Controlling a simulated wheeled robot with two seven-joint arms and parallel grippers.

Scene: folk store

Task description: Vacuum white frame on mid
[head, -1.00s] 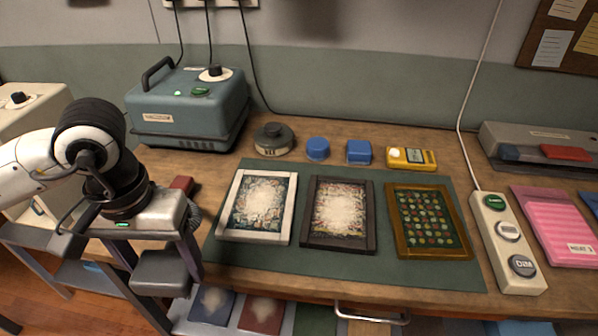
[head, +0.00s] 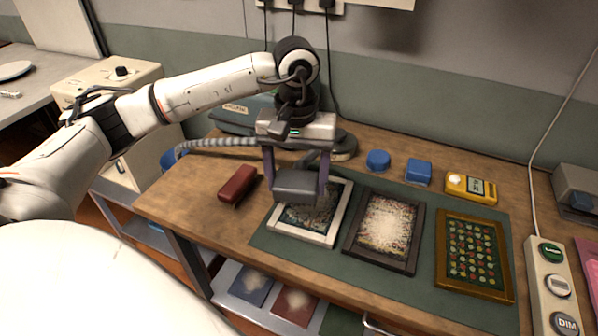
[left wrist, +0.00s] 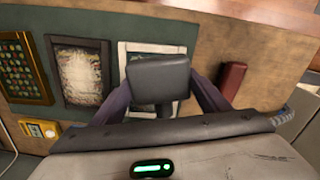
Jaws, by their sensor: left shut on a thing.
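The white frame (head: 325,236) lies on the green mat (head: 275,238), left of a dark frame (head: 382,232) and a gold frame (head: 474,256). A grainy pale layer lies on its picture, partly hidden by my gripper. My left gripper (head: 297,188) is shut on a grey vacuum nozzle (head: 298,184) and holds it over the frame's upper left part. In the left wrist view the nozzle (left wrist: 158,82) covers much of the white frame (left wrist: 124,62). A ribbed grey hose (head: 215,144) runs behind the gripper. The teal vacuum box (head: 233,114) is mostly hidden, its dial out of sight.
A red block (head: 238,184) lies left of the mat. Blue round (head: 378,159) and square (head: 419,171) items and a yellow meter (head: 470,187) stand behind the frames. A button strip (head: 553,285) is at right. Bare wood lies left of the mat.

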